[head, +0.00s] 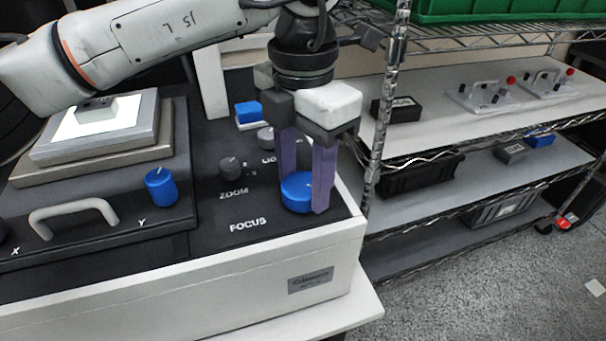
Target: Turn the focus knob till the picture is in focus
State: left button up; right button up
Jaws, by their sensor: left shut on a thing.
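The blue focus knob (294,194) sits on the dark top panel of the white-fronted machine (220,278), just right of the printed word FOCUS. My left gripper (306,194) comes down from above with its two purple fingers around the knob, shut on it. The fingers hide part of the knob's rim. No screen with a picture shows. My right gripper is not in view.
A lit stage (97,122) with a small block on it, a blue Y knob (161,186) and a grey handle (72,211) are at the left. A wire shelf with a metal post (378,130) stands close to the right of the gripper. Open floor (480,285) is at the lower right.

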aim_at(303, 184)
pick_arm(q)
jog(key=shift+r, duration=0.1)
jog(key=o, duration=1)
jog(key=shift+o, duration=0.2)
notch_tip(303, 184, up, 10)
jog(key=shift+r+p, duration=0.15)
jog(key=shift+p, duration=0.25)
